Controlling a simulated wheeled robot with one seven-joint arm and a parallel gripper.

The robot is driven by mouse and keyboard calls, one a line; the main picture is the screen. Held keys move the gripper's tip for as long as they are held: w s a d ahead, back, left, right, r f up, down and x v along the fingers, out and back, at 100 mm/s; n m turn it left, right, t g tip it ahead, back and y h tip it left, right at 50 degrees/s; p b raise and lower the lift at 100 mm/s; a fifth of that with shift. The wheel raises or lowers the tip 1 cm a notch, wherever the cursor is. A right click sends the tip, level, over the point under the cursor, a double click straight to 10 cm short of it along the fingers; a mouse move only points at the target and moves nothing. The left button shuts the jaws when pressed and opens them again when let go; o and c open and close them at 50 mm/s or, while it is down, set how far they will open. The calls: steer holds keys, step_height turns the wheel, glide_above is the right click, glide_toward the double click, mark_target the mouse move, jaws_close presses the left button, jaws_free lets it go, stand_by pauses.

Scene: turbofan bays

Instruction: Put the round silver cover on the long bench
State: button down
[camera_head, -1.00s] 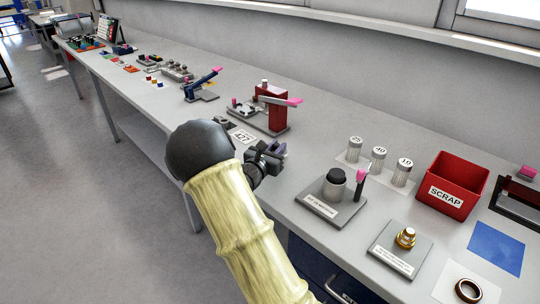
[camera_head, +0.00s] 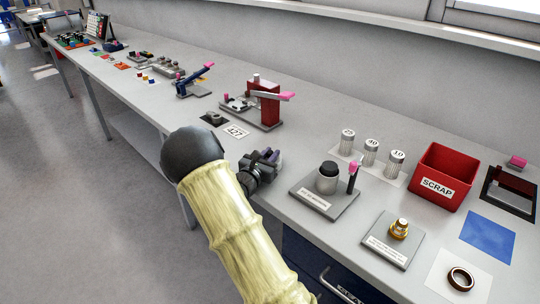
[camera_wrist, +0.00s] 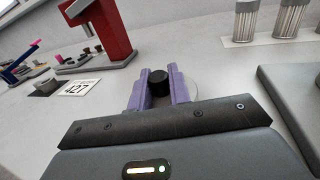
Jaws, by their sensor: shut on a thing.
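My gripper (camera_head: 270,158) is over the near part of the long grey bench (camera_head: 300,143), between the 427 card and the grey fixture with the pink-tipped lever. In the wrist view its purple fingers (camera_wrist: 158,90) are closed on a round black knob (camera_wrist: 158,82). A faint pale round rim (camera_wrist: 193,88) shows beside the fingers and looks like the edge of the silver cover. Most of the cover is hidden by the fingers. It is low over or on the bench top; I cannot tell whether it touches.
The 427 card (camera_head: 237,131) lies beside a small dark-based grey part (camera_head: 213,118). A red press (camera_head: 264,103) stands behind. To the right are the grey fixture (camera_head: 327,178), several numbered cylinders (camera_head: 370,152), a red SCRAP bin (camera_head: 442,176) and a brass part (camera_head: 399,229).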

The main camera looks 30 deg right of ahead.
steer(key=shift+f, duration=0.1)
steer(key=c, duration=1.3)
jaws_free()
steer(key=shift+a, duration=0.1)
steer(key=v, duration=1.1)
steer(key=shift+s+a, duration=0.3)
